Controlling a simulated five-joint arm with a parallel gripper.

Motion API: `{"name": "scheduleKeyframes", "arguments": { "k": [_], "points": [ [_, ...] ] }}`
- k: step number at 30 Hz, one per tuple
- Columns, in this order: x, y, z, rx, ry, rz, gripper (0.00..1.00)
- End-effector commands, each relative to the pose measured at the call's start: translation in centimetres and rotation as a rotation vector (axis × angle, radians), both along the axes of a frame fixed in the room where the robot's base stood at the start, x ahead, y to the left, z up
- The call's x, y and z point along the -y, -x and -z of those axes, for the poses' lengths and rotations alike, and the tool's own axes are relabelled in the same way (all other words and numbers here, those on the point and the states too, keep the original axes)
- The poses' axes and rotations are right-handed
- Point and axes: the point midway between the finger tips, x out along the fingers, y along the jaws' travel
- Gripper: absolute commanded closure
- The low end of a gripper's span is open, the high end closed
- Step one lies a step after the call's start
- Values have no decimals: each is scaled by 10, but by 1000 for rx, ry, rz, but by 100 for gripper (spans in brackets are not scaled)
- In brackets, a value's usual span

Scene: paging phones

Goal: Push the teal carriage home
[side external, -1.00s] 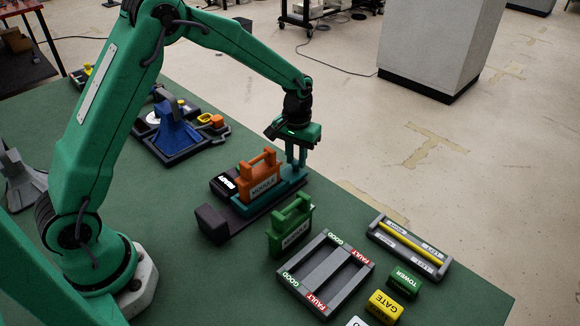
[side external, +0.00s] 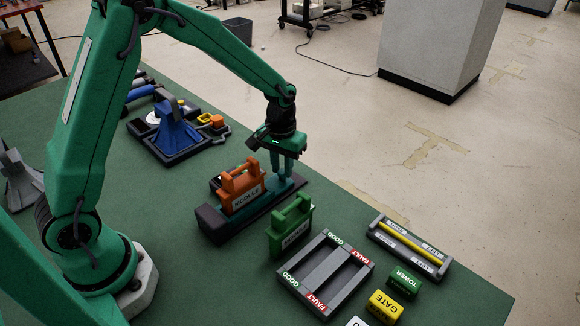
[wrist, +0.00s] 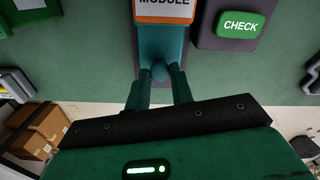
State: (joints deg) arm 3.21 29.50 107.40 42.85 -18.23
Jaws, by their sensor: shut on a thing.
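The teal carriage (side external: 263,205) sits on a dark rail (side external: 306,187) and carries an orange module (side external: 240,187) with a handle. Its near end stands close to the dark end block (side external: 210,222); I cannot tell if they touch. My gripper (side external: 279,177) points down at the carriage's far end, its fingers shut on a teal knob (wrist: 159,72) of the carriage. In the wrist view the gripper (wrist: 159,84) holds that knob, with the carriage (wrist: 160,42) and the label of the orange module (wrist: 164,10) beyond it.
A dark box with a green CHECK face (wrist: 238,25) stands beside the rail. A green module (side external: 290,228) stands near the rail, with a GOOD/FAULT tray (side external: 345,290) beyond. A blue stand (side external: 175,130) is behind. Bare rail lies behind the carriage.

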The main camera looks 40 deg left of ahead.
Motion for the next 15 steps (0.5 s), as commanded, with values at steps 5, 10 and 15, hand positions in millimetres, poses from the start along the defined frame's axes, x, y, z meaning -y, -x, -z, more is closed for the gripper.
{"name": "scheduleKeyframes", "arguments": {
  "k": [5,10,15],
  "points": [
    [0,5,-1,-9,-1,0,100],
    [0,6,-1,-10,0,1,100],
    [0,5,-1,-9,-1,1,55]
  ]
}}
